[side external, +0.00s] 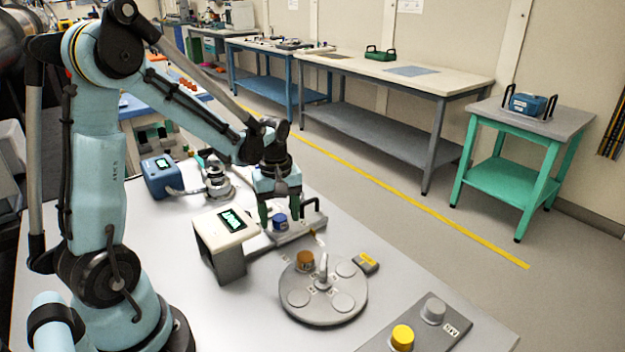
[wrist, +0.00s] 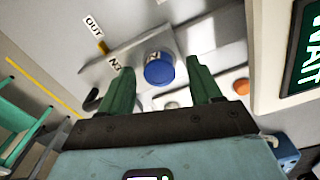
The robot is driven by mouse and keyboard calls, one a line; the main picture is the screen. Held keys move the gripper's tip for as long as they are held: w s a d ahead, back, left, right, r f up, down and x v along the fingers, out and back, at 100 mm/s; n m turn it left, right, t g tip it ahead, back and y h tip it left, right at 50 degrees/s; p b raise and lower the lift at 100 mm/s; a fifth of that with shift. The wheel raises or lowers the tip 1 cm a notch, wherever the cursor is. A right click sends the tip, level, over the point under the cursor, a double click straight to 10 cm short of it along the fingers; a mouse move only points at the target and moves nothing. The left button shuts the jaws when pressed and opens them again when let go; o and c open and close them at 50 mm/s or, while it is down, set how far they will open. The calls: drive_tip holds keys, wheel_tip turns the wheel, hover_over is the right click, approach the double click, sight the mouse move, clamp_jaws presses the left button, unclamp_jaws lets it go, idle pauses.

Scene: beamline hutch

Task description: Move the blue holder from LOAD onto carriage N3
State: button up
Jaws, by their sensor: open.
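The blue holder (side external: 280,223) stands upright on a light grey plate behind the display box. My gripper (side external: 279,212) points down over it with its green fingers apart. In the wrist view the blue holder (wrist: 159,70) shows between the fingertips of my gripper (wrist: 159,66), with a gap on each side. The grey plate (wrist: 130,60) beneath it has a label (wrist: 115,63) starting with N and an OUT label (wrist: 94,26) beyond. I cannot tell surely which carriage the holder stands on. LOAD is not legible.
The display box (side external: 225,230) stands close to my gripper; its screen (wrist: 305,50) reads WAIT. A round turntable (side external: 340,303) in front carries an orange-brown holder (side external: 305,259). A yellow holder (side external: 402,337) and grey holder (side external: 433,309) stand front right. A dark handle (side external: 313,207) rises beside the plate.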

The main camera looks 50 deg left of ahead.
wheel_tip(320, 180, up, 12)
drive_tip(key=s+d+f+m+t, duration=0.1)
drive_tip(key=s+d+m+t, duration=0.1)
drive_tip(key=d+m, duration=0.4)
drive_tip(key=s+d+f+m+t, duration=0.1)
drive_tip(key=s+d+m+t, duration=0.1)
drive_tip(key=d+m+t, duration=0.3)
drive_tip(key=d+m, duration=0.1)
drive_tip(key=m, duration=0.3)
drive_tip(key=shift+s+d, duration=0.3)
drive_tip(key=shift+d, duration=0.1)
